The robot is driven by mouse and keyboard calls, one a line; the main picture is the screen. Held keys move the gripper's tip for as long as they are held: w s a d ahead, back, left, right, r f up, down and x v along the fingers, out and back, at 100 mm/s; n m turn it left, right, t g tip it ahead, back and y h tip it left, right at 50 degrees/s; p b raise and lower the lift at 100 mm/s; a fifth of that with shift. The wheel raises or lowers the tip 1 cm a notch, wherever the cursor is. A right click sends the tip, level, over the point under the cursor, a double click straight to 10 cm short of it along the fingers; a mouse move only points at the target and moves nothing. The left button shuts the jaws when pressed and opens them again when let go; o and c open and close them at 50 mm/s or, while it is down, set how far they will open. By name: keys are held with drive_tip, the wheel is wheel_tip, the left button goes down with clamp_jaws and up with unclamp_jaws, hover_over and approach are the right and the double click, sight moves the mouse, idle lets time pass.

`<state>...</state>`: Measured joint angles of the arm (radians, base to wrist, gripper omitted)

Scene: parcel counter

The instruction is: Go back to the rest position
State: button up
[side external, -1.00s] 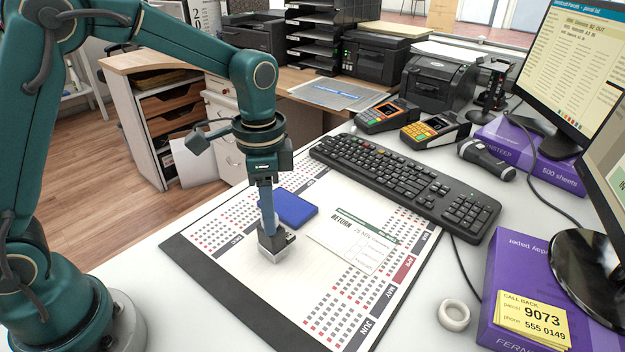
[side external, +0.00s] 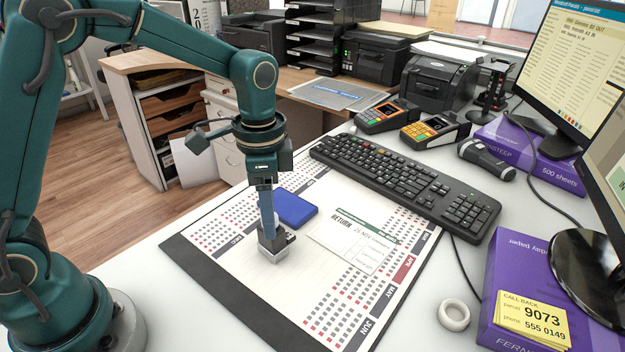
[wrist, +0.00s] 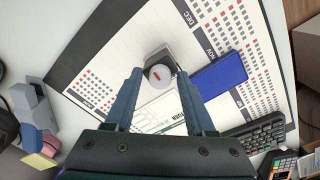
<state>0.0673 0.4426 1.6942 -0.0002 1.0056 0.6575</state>
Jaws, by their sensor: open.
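My gripper (wrist: 158,84) is open, pointing down over the desk pad (side external: 222,284). In the wrist view its two blue fingers stand on either side of a stamp with a round pale knob (wrist: 160,76) bearing a red mark. The stamp (side external: 273,255) stands upright on the pad with a grey metal-like base, directly below the fingers in the side view. I cannot tell whether a finger touches it.
A blue flat pad (side external: 295,208) lies close behind the stamp, and a RETURN slip (side external: 352,240) lies to its right. A keyboard (side external: 400,185), a white ring (side external: 454,315) and a purple paper box (side external: 515,275) are farther right. The front of the pad is clear.

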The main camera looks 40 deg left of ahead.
drive_tip(key=shift+r, duration=3.5)
drive_tip(key=shift+w, duration=0.15)
drive_tip(key=shift+s+f+n, duration=0.4)
drive_tip(key=shift+s+n, duration=0.3)
drive_tip(key=shift+n, duration=0.4)
drive_tip(key=s+a+r+n+t, duration=0.2)
drive_tip(key=s+n+t, duration=0.3)
drive_tip(key=s, duration=0.7)
drive_tip(key=shift+r+n+t, duration=0.15)
drive_tip(key=shift+n+t, duration=0.15)
drive_tip(key=shift+n, duration=0.3)
